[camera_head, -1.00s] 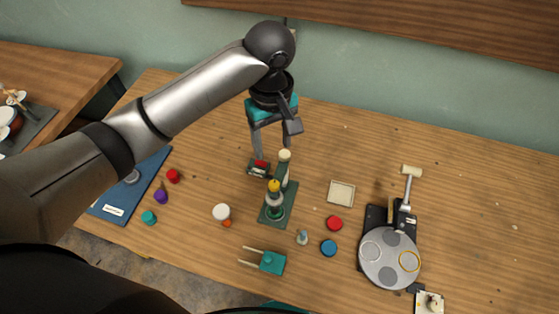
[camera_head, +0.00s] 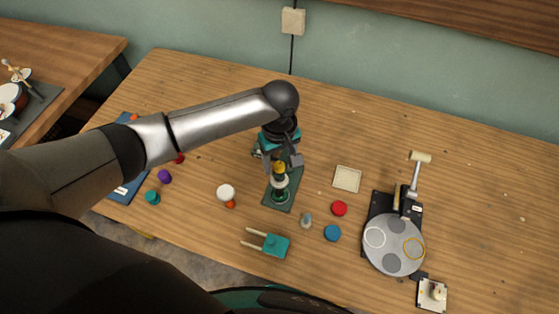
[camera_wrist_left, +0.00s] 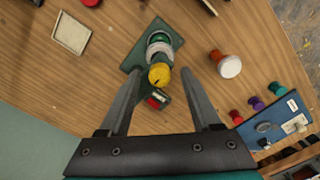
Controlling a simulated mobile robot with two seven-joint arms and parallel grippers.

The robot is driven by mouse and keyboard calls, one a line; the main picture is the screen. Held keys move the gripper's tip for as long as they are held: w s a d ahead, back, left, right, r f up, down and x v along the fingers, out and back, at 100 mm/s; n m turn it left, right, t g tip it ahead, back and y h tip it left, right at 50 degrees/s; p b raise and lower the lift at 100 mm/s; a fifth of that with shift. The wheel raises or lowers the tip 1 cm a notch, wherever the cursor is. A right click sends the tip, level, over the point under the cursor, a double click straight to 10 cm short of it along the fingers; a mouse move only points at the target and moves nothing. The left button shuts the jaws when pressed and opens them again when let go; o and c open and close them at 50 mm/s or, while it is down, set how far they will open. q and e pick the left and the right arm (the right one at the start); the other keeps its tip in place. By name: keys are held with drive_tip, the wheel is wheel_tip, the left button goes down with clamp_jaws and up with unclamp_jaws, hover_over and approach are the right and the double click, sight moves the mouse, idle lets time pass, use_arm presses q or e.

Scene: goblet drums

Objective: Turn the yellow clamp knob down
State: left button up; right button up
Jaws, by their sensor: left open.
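The yellow clamp knob (camera_head: 279,168) tops an upright clamp with pale rings on a dark green base plate (camera_head: 273,197). In the left wrist view the knob (camera_wrist_left: 159,77) shows between the two fingers of my left gripper (camera_wrist_left: 162,70). The fingers are spread, with a gap on each side of the knob. In the head view my left gripper (camera_head: 280,156) hangs just behind and above the knob, and its arm and wrist hide part of the clamp. The height between fingertips and knob is hard to tell. My right gripper does not show.
A white drum-like piece (camera_head: 226,192), a teal block with two prongs (camera_head: 275,245), a red disc (camera_head: 340,208) and a blue disc (camera_head: 332,233) lie around the clamp. A cream tray (camera_head: 347,179) and a grey round plate (camera_head: 394,245) are to the right. The back right is clear.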

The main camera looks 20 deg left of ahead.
use_arm(q)
drive_tip(key=shift+f, duration=0.1)
clamp_jaws()
idle(0.5)
